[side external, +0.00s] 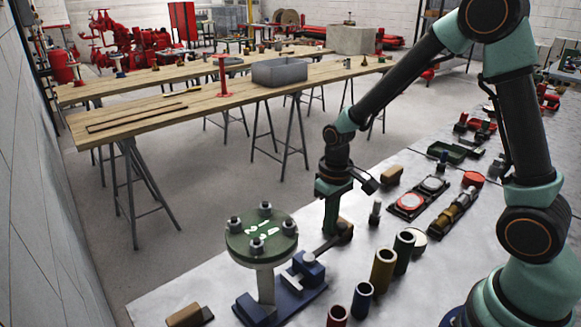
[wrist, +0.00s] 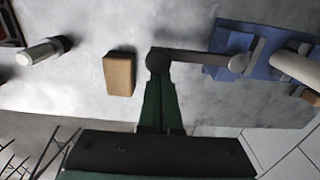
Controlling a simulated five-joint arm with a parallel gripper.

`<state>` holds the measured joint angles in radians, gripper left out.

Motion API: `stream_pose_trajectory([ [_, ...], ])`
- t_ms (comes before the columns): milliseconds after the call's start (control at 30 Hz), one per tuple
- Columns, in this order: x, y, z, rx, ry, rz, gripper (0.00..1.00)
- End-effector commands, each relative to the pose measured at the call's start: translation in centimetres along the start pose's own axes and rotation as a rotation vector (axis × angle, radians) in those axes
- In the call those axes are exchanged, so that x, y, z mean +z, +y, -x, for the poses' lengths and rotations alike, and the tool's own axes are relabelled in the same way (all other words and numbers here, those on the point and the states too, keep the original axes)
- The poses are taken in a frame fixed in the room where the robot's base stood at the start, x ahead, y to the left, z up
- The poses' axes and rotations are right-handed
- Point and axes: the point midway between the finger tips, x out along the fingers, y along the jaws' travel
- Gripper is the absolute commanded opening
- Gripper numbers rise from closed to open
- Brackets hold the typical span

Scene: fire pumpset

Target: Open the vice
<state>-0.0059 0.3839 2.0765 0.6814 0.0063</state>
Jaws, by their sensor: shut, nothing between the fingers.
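The blue vice (side external: 311,268) stands on the grey bench top and holds a grey upright pipe (side external: 266,284) with a green round flange on top. It also shows at the right of the wrist view (wrist: 226,40). The vice's dark handle (wrist: 200,56) reaches sideways from the vice and ends in a round knob. My gripper (side external: 330,229) is shut and empty, pointing down at the handle's outer end. In the wrist view its green fingers (wrist: 158,85) meet the knob in the picture; I cannot tell whether they touch it.
A wooden block (wrist: 119,73) lies close beside my fingers. A metal cylinder (wrist: 40,52) lies farther left. Several upright tubes, including a brass one (side external: 383,270), stand right of the vice. A wooden block (side external: 190,316) lies near the bench's left edge. Wooden trestle tables (side external: 215,92) stand behind.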

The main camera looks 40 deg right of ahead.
Motion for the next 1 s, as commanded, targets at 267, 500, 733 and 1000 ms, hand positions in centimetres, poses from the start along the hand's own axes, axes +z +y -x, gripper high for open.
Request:
stream_pose_trajectory([
  [267, 0.0, 0.0, 0.0, 0.000, 0.000, 0.000, 0.00],
  [500, -0.4, -0.1, 0.0, 0.000, 0.000, 0.001, 0.00],
  [733, -1.2, -0.3, 0.0, 0.000, -0.001, 0.001, 0.00],
  [1000, -1.5, -0.4, 0.6, 0.000, 0.003, 0.001, 0.00],
])
